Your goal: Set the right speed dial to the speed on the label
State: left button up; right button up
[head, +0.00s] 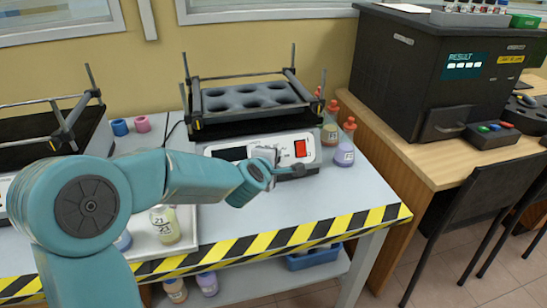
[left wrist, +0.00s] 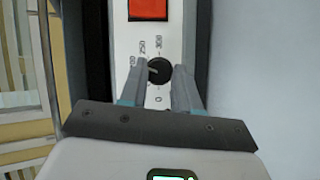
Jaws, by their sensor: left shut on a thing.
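The right speed dial (left wrist: 159,71) is a small round black knob on a pale panel in the left wrist view. Printed numbers around it include 0, 250 and 300; others are partly hidden by a finger. A pale mark shows on the knob's left part, but I cannot tell its exact reading. My left gripper (left wrist: 160,78) is shut on the dial, one finger on each side. In the head view my left gripper (head: 268,163) is at the front panel of the right shaker (head: 222,149) and hides the dial. My right gripper is not in view.
A red switch (head: 300,148) is beside my gripper; it also shows in the left wrist view (left wrist: 148,9). Capped bottles (head: 345,150) stand right of the shaker. A white tray (head: 187,222) with bottles is at the front. A black machine (head: 420,75) stands on the wooden table.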

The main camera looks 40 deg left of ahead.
pick_arm(q)
jog(key=shift+r, duration=0.1)
jog(key=o, duration=1)
jog(key=shift+o, duration=0.2)
jog(key=p+v, duration=0.4)
jog(key=v, duration=1.2)
jog(key=shift+s+d, duration=0.1)
jog(key=shift+s, duration=0.1)
